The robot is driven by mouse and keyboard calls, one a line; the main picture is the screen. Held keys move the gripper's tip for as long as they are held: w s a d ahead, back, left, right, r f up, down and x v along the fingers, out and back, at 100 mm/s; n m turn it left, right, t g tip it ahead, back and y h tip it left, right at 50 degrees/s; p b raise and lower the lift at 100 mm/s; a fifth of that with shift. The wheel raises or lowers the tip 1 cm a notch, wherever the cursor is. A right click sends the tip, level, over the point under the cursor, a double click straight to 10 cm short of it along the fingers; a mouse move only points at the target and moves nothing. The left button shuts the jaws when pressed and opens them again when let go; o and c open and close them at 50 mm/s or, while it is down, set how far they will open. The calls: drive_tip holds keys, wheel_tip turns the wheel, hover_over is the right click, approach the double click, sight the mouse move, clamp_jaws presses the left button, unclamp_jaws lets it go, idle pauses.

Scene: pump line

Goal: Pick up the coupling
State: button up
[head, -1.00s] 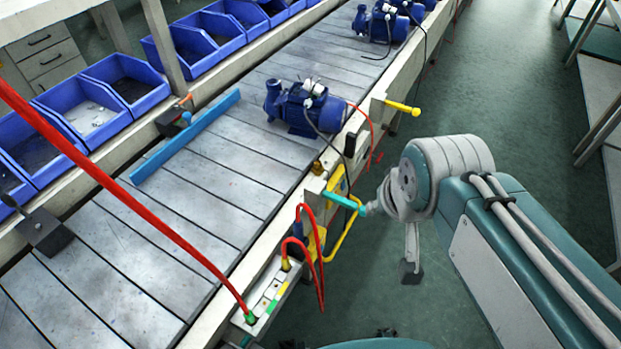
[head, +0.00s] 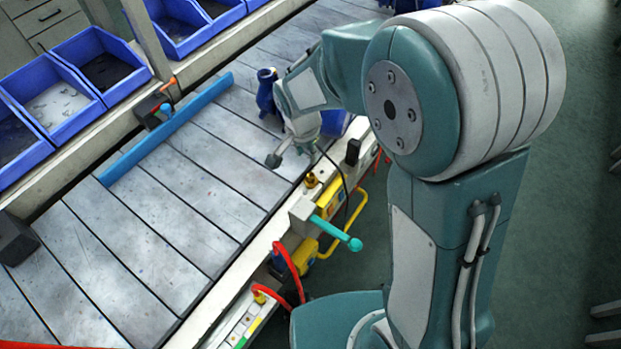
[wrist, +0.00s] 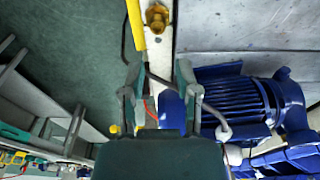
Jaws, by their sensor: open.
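The coupling appears to be the brass hex-shaped fitting (head: 312,181) on the pale rail along the conveyor's near edge. It also shows at the top of the wrist view (wrist: 157,17), on the pale strip beside a yellow bar. My gripper (head: 292,157) is over the conveyor edge by the blue pump, a little behind and left of the fitting in the head view. In the wrist view my gripper's two fingers (wrist: 160,82) are spread with nothing held between them, and the fitting lies beyond their tips.
A blue pump (wrist: 240,100) stands close to the right finger; my arm mostly hides it in the head view. A turquoise-handled lever (head: 335,232), a yellow frame (head: 350,225) and red hoses (head: 290,270) crowd the rail's near side. The left conveyor slats (head: 150,220) are clear.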

sight(311, 175)
drive_tip(key=f, duration=0.6)
drive_tip(key=shift+w+d+f, duration=0.1)
drive_tip(key=shift+w+d, duration=0.15)
drive_tip(key=shift+d, duration=0.15)
drive_tip(key=f, duration=0.4)
drive_tip(key=shift+w+d+f, duration=0.1)
drive_tip(key=shift+w+f, duration=0.1)
drive_tip(key=shift+f, duration=0.1)
clamp_jaws()
